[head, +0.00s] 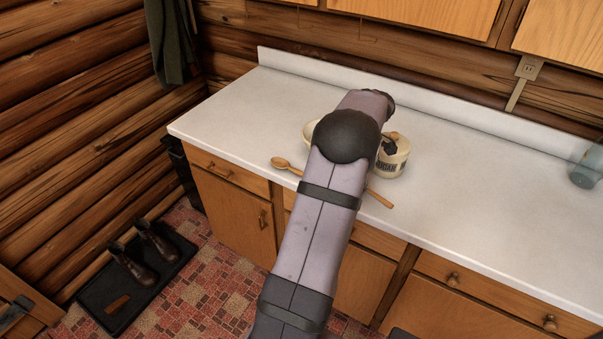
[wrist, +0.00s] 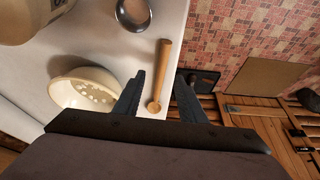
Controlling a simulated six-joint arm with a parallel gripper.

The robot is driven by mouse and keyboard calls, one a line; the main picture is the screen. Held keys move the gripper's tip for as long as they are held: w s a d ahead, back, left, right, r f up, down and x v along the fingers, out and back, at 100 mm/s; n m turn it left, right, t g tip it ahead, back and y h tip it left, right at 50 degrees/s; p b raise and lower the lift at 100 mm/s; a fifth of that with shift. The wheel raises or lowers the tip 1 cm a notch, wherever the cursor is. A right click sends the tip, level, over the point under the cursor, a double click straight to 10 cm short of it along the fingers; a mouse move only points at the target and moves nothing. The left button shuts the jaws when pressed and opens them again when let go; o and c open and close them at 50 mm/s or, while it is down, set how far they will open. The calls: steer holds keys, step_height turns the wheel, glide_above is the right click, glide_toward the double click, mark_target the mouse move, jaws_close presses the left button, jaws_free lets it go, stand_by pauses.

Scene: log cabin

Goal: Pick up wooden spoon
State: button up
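The wooden spoon (head: 279,162) lies on the counter near its front edge. In the head view its round end shows left of my arm, and its middle is hidden behind the arm. In the wrist view the wooden spoon (wrist: 163,70) shows whole, its round end towards my gripper. My gripper (wrist: 160,76) is open and empty, its dark fingers appearing either side of the spoon. I cannot tell its height above the counter. My arm hides the gripper's fingertips in the head view.
A round metal-rimmed item (wrist: 133,14) lies near the handle end. A labelled canister (head: 391,161) stands right of my arm. The counter's left part (head: 240,110) is clear.

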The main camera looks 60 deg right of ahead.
steer(key=shift+s+a+p+x, duration=0.15)
steer(key=shift+p+x, duration=0.7)
steer(key=shift+x, duration=0.75)
steer(key=shift+s+a+p+x, duration=0.1)
steer(key=shift+p+x, duration=0.75)
steer(key=shift+x, duration=0.75)
steer(key=shift+c, duration=0.2)
jaws_close()
